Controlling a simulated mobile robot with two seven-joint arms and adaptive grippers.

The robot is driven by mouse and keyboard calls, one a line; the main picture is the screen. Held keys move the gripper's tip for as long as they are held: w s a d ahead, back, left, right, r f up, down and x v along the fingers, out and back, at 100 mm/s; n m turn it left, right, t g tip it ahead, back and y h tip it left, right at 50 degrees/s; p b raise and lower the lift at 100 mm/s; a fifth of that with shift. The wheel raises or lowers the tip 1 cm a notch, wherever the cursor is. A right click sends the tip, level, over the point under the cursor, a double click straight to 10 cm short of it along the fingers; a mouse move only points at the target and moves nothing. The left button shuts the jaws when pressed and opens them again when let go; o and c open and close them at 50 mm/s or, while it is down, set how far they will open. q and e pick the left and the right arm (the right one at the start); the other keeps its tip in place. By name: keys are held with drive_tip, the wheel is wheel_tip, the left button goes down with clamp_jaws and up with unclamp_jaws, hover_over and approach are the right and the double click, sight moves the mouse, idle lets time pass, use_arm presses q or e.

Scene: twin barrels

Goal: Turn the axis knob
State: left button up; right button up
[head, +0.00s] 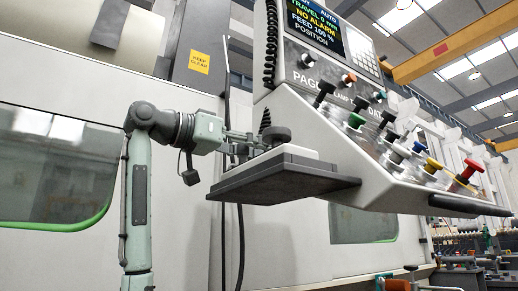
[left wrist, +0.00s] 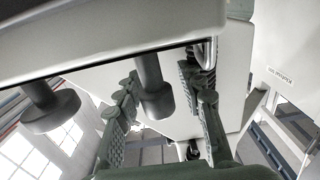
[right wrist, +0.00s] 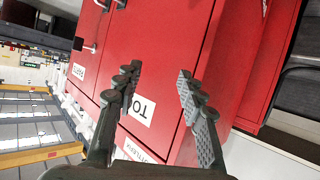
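The control panel (head: 300,75) has several coloured knobs. In the left wrist view, a grey knob (left wrist: 154,98) with a flared end lies between the fingers of my left gripper (left wrist: 165,105). The fingers are apart, with a gap visible on the right side; contact on the left is unclear. I cannot read a label marking the axis knob. A second grey knob (left wrist: 50,108) is to the left. My right gripper (right wrist: 158,85) is open and empty, facing a red cabinet.
Black cables (head: 240,235) hang beside my left wrist. A machine wall with a window (head: 50,165) stands behind my left arm. The red cabinet (right wrist: 165,45) fills much of the right wrist view.

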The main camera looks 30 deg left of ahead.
sight(247, 152)
use_arm(q)
clamp_jaws()
drive_tip(key=shift+a+n+y, duration=0.1)
drive_tip(key=shift+n+y, duration=0.2)
drive_tip(key=shift+y, duration=0.1)
drive_tip(key=n+y, duration=0.1)
drive_tip(key=t+y, duration=0.1)
drive_tip(key=shift+w+a+n+t+y, duration=0.1)
drive_tip(key=shift+a+n+t+y, duration=0.2)
drive_tip(key=shift+n, duration=0.1)
drive_tip(key=n+y, duration=0.2)
drive_tip(key=y, duration=0.1)
drive_tip(key=a+n+y+p, duration=0.1)
drive_tip(key=n+y, duration=0.1)
drive_tip(key=y, duration=0.1)
drive_tip(key=n+y, duration=0.1)
drive_tip(key=y, duration=0.2)
drive_tip(key=shift+w+a+r+n+p, duration=0.1)
drive_tip(key=shift+a+n+p, duration=0.25)
drive_tip(key=shift+n, duration=0.05)
drive_tip(key=shift+a+n+y, duration=0.2)
drive_tip(key=shift+n+y, duration=0.3)
drive_tip(key=shift+y, duration=0.3)
use_arm(e)
drive_tip(key=s+d+f+g+h, duration=0.2)
drive_tip(key=s+d+f+g, duration=0.2)
drive_tip(key=s+d+f, duration=0.1)
drive_tip(key=shift+s+d+f+m+g+h, duration=0.2)
drive_tip(key=shift+d+f+m+g+h, duration=0.2)
drive_tip(key=shift+d+f, duration=0.45)
